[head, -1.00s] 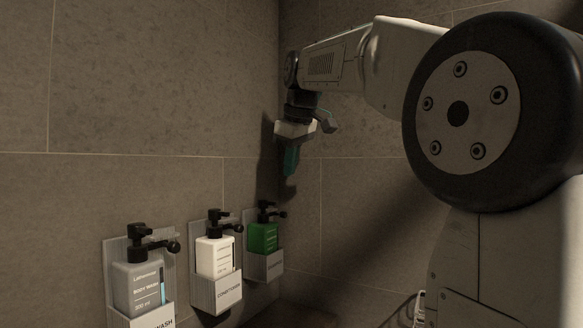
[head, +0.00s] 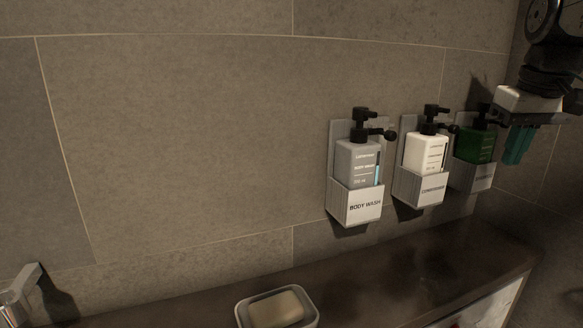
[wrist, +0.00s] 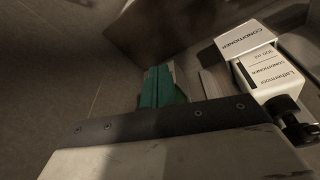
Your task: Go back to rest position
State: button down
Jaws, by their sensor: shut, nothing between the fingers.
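My gripper (head: 519,145) hangs pointing down at the right of the head view, in front of the wall near the green bottle. Its teal fingers are together and hold nothing. In the wrist view the shut fingers (wrist: 161,86) show at the middle, apart from the white conditioner bottle (wrist: 262,78) at the right. My arm above the gripper is mostly cut off by the head view's top right corner.
Grey body wash (head: 358,162), white conditioner (head: 425,152) and green (head: 474,146) pump bottles sit in wall holders. Below, a soap dish (head: 243,314) with soap (head: 277,308) rests on the dark counter (head: 400,275). A faucet (head: 20,292) is at lower left. The wall at left is clear.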

jog(key=s+a+f, duration=0.6)
jog(key=s+f, duration=0.3)
jog(key=s, duration=0.1)
jog(key=s+a+f+g, duration=0.1)
jog(key=s+a+f, duration=0.4)
jog(key=s+f, duration=0.4)
jog(key=shift+s+a+f+y, duration=0.2)
jog(key=shift+s+a+y, duration=0.15)
jog(key=shift+s, duration=0.35)
jog(key=shift+r, duration=0.5)
